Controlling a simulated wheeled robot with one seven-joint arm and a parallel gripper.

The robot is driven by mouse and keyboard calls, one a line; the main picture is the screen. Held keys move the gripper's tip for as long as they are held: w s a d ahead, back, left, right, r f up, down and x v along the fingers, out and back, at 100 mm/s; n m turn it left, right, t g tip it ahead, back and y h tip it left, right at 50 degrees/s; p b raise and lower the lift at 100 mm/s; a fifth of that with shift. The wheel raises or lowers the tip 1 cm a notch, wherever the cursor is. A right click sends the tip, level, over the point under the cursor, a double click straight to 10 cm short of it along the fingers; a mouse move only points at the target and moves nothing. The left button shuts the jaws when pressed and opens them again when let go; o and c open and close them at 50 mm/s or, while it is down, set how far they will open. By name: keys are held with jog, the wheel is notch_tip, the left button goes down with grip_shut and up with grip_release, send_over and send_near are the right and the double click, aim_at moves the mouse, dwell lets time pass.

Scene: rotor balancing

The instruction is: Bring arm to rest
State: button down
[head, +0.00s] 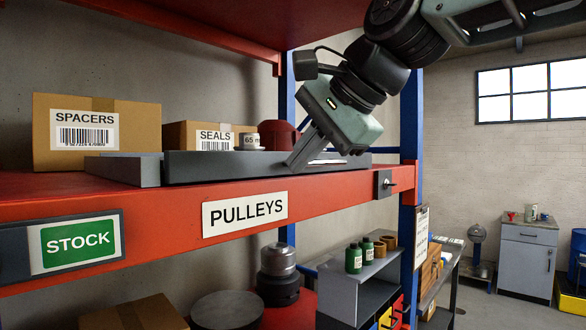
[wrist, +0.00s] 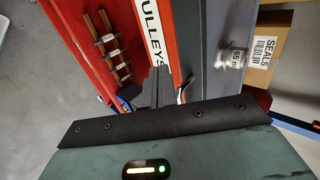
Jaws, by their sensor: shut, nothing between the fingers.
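My arm reaches in from the upper right of the head view. My gripper (head: 295,160) points down and left at the front of the upper red shelf, over the front edge of the grey tray (head: 220,170). Its fingers are together with nothing between them. In the wrist view the dark fingers (wrist: 157,85) show beside the PULLEYS label (wrist: 153,45). I cannot tell whether they touch the tray.
A SPACERS box (head: 95,135) and a SEALS box (head: 185,135) stand on the shelf. A blue upright (head: 410,130) rises close to my wrist's right. Below are stacked dark pulleys (head: 278,270) and green bottles (head: 354,258). Open floor lies at the right.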

jog(key=b+v, duration=0.2)
jog(key=v, duration=0.6)
jog(key=s+d+f+n+g+h+b, duration=0.1)
jog(key=s+f+n+g+h+b, duration=0.2)
jog(key=f, duration=1.3)
jog(key=s+d+f+n+b, duration=0.15)
jog(key=s+f+n, duration=0.3)
jog(key=f, duration=1.05)
jog(key=s+d+f+n+g+h+b, duration=0.1)
jog(key=s+d+f+n, duration=0.3)
jog(key=f, duration=0.5)
jog(key=s+d+f+n+g+h+b, duration=0.1)
jog(key=s+d+f+n+h+b, duration=0.1)
jog(key=s+d+f+n, duration=0.2)
jog(key=s+d+f, duration=0.1)
jog(key=s+f, duration=0.2)
jog(key=f, duration=0.3)
jog(key=shift+s+d+f+g+h, duration=0.2)
jog(key=shift+s+f+g+h, duration=0.1)
jog(key=shift+g+h, duration=0.1)
